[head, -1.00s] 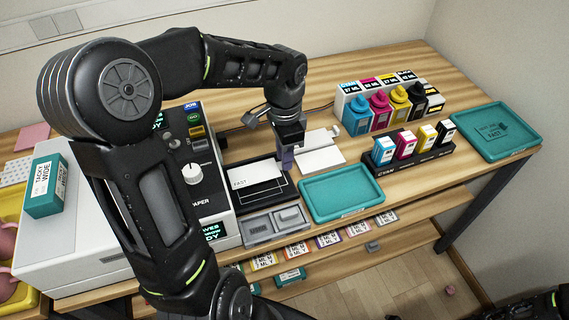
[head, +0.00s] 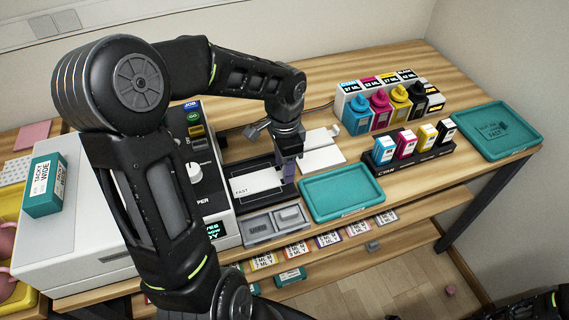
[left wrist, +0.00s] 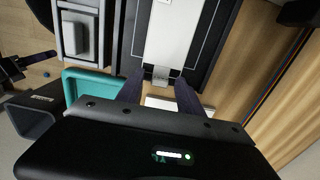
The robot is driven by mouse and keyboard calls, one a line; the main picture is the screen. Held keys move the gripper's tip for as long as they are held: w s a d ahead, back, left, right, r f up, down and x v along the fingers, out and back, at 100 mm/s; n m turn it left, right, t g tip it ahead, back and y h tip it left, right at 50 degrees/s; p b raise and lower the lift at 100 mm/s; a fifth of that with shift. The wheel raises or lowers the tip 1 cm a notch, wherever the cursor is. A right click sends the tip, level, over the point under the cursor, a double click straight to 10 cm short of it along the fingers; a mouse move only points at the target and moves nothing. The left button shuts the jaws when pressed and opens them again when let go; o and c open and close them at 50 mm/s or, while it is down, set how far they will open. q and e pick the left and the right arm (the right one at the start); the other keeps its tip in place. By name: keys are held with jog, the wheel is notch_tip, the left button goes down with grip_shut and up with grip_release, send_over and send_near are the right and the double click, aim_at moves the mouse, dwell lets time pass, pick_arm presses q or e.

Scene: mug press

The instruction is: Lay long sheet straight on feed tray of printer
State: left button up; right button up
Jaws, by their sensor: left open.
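The long white sheet (head: 258,183), marked FAST, lies on the black feed tray (head: 268,200) beside the white printer (head: 75,240). It looks roughly in line with the tray's printed outline; I cannot tell the exact angle. My left gripper (head: 288,178) is low at the sheet's right end. In the left wrist view, the open fingers (left wrist: 159,80) straddle the end of the sheet (left wrist: 173,35), where a small grey tab (left wrist: 160,74) shows. The feed tray (left wrist: 207,40) extends past the sheet's sides.
Ink bottles (head: 385,108), a cartridge rack (head: 408,158) and another teal tray (head: 497,130) stand further right.

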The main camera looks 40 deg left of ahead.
pick_arm(q)
jog(key=shift+r, duration=0.2)
notch_tip(320, 180, up, 12)
jog(key=shift+p, duration=0.3)
dwell(0.7)
